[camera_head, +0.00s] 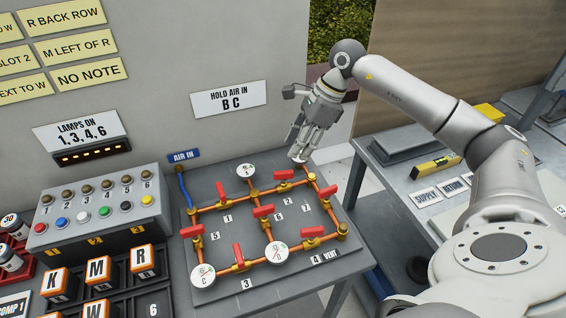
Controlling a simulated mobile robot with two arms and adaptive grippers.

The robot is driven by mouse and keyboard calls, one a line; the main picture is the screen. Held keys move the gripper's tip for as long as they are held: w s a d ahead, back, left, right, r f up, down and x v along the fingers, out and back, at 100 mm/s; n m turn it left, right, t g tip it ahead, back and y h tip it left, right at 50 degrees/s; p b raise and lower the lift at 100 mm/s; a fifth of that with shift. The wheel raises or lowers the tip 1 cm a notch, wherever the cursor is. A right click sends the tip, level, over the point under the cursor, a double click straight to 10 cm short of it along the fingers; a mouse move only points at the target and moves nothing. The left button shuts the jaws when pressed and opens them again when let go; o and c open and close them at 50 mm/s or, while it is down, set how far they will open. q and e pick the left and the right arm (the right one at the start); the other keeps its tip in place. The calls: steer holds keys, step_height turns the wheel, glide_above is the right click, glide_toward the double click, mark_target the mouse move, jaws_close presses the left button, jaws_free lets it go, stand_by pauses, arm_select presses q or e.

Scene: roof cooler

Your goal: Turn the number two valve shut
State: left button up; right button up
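The pipe panel (330,263) carries copper pipes, red valve handles and round gauges. The number two valve (285,174) is on the back pipe run, above the label 2 (286,201). Its red handle appears to lie roughly along the pipe. My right gripper (300,151) points down at the back right of the panel, just right of and behind that handle, apparently apart from it. A white round gauge face (300,159) shows partly beneath its fingertips. The fingers are small and overlap in this view, so their opening is unclear. My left gripper is out of view.
Other red handles stand close by, including number one (221,191), six (263,211) and seven (328,192). A lamp and button box (96,214) is at left, above lettered blocks (104,270). A side bench (395,182) with a yellow level (434,167) is at right.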

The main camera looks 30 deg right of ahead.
mark_target(284, 172)
steer(key=x, duration=0.3)
steer(key=p+x, duration=0.1)
steer(key=shift+s+a+f, duration=0.25)
steer(key=shift+a+f, duration=0.05)
steer(key=shift+a, duration=0.05)
steer(key=x, duration=0.2)
steer(key=shift+w+f+p, duration=0.3)
steer(key=shift+f+p, duration=0.05)
steer(key=shift+f, duration=0.05)
steer(key=shift+a+f, duration=0.25)
steer(key=shift+f, duration=0.4)
steer(key=shift+w, duration=0.1)
steer(key=shift+c, duration=0.4)
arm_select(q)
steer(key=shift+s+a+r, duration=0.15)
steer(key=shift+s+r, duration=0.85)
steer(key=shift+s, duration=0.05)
arm_select(e)
jaws_close()
